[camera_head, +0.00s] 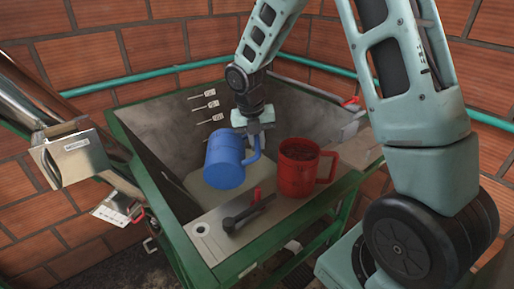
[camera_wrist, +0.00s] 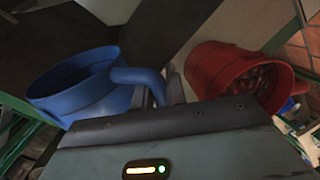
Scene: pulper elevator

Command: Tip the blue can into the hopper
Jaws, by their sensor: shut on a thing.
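The blue can (camera_head: 225,160) is a mug-shaped vessel with a side handle. My gripper (camera_head: 258,136) is shut on that handle and holds the can over the hopper (camera_head: 150,122), a grey bin in a green frame. In the head view the can is tilted, its base toward me and its mouth facing away and hidden. In the wrist view the blue can (camera_wrist: 75,88) shows its open mouth at the left; its dark inside shows no clear contents. The gripper fingers (camera_wrist: 165,88) meet the handle there.
A red can (camera_head: 297,168) with dark reddish contents stands upright on the hopper's front ledge (camera_head: 205,228), close right of the blue can. A black lever with a red tip (camera_head: 248,208) lies on that ledge. A metal tube (camera_head: 40,105) slants in at left. Brick walls surround the hopper.

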